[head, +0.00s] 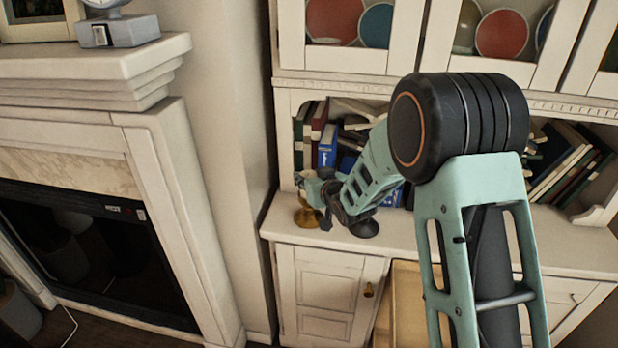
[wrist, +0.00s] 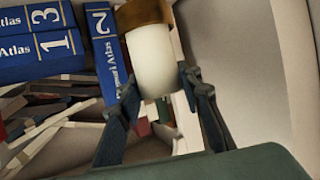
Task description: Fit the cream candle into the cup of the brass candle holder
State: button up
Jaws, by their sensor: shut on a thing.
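The cream candle (wrist: 156,62) is between the two fingers of my gripper (wrist: 160,88) in the wrist view, and the gripper is shut on it. The brass candle holder (head: 307,215) stands on the cabinet's counter at its left end in the head view. Its brass cup (wrist: 143,13) shows at the far end of the candle in the wrist view. The candle's end meets or overlaps the cup there; I cannot tell whether it sits inside. In the head view my gripper (head: 322,189) is right beside the top of the holder, and the candle is mostly hidden.
Blue atlas books (wrist: 45,43) and other books fill the shelf behind. A wall closes the left side. The counter's front strip is clear.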

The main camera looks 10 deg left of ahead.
jog(key=shift+f, duration=0.1)
jog(key=o, duration=1.2)
jog(key=shift+o, duration=0.2)
jog(key=shift+r, duration=0.2)
jog(key=shift+s+d+r, duration=0.1)
jog(key=shift+s+d, duration=0.05)
jog(key=v, duration=1.1)
jog(key=shift+s+d+b, duration=0.2)
jog(key=shift+s+b, duration=0.05)
jog(key=shift+b, duration=0.05)
